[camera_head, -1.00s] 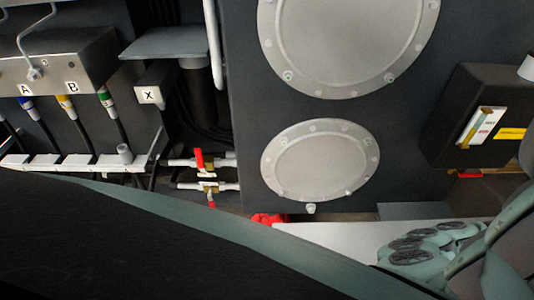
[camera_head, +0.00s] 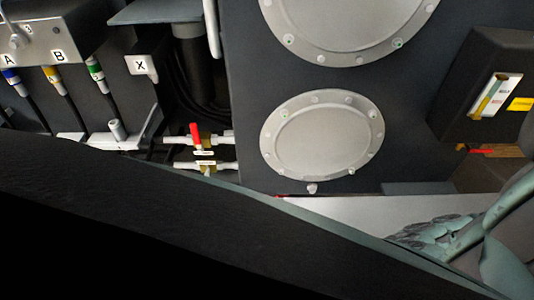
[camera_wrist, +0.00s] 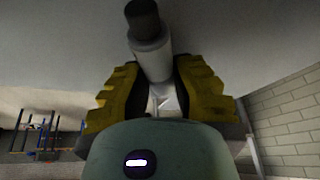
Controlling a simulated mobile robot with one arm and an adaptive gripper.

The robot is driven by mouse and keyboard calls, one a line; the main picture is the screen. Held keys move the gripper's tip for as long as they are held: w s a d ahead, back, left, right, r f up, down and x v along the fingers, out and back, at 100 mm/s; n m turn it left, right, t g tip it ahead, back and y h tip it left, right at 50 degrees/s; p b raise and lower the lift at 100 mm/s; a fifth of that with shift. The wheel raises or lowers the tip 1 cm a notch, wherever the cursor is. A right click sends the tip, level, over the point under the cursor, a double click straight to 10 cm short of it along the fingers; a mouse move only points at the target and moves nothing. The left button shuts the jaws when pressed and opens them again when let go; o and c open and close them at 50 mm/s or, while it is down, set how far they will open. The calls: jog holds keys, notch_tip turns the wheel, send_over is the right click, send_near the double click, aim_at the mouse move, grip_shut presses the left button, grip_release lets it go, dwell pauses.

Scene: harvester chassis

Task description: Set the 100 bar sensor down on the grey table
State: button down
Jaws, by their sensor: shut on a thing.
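In the wrist view my gripper (camera_wrist: 161,97) is shut, its yellow-padded fingers on both sides of a pale cylinder with a dark end, which I take as the 100 bar sensor (camera_wrist: 151,60). No label on it is readable. The sensor points away from the palm and leans slightly left. A light surface, likely the grey table (camera_head: 345,211), shows at lower right in the head view, partly hidden by my arm. Neither the gripper nor the sensor shows in the head view. A broad plain grey surface fills the top of the wrist view; I cannot tell whether the sensor touches it.
A dark panel with round covers (camera_head: 322,135) stands behind the light surface. A dark box (camera_head: 490,92) is at right. The wrist view shows a brick wall (camera_wrist: 285,120) and a rack (camera_wrist: 38,135).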

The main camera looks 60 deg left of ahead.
jog(key=shift+f, duration=0.4)
jog(key=c, duration=0.9)
grip_release()
jog(key=shift+r, duration=0.1)
jog(key=shift+o, duration=0.2)
jog(key=v, duration=1.2)
